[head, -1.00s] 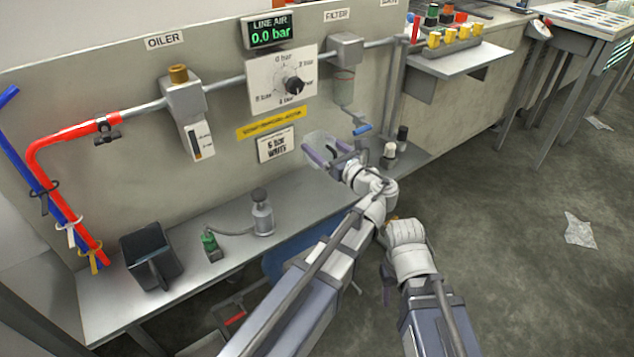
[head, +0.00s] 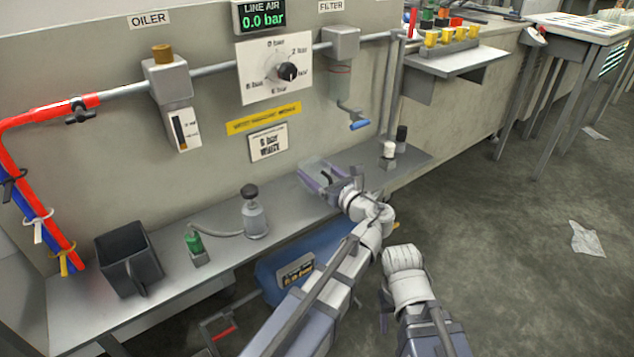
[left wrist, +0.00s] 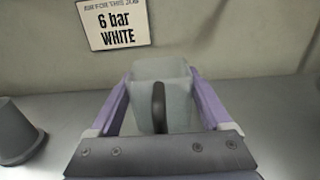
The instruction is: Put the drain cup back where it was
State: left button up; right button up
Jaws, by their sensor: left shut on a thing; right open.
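The drain cup (head: 318,170) is a clear, greyish cup with a dark handle, low over the right part of the bench (head: 325,212). My left gripper (head: 330,182) is shut on it, one purple finger along each side. In the left wrist view the cup (left wrist: 175,85) stands upright between the fingers, handle towards the camera. I cannot tell whether its base touches the bench. The filter bowl (head: 341,84) with a blue-handled drain lever (head: 359,125) hangs above and right of the cup. My right arm (head: 405,275) is at the lower right; its open gripper is mostly hidden.
A dark square mug (head: 128,262) stands on the bench's left end. A green fitting (head: 194,243) and a grey bottle (head: 255,217) joined by a hose stand mid-bench. White-topped (head: 388,152) and black-topped (head: 401,138) small items stand right of the cup. Bench between bottle and cup is clear.

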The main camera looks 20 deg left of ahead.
pick_arm(q)
jog(key=shift+f, duration=0.55)
jog(key=shift+r, duration=0.15)
jog(key=o, duration=1.4)
jog(key=shift+c, duration=0.2)
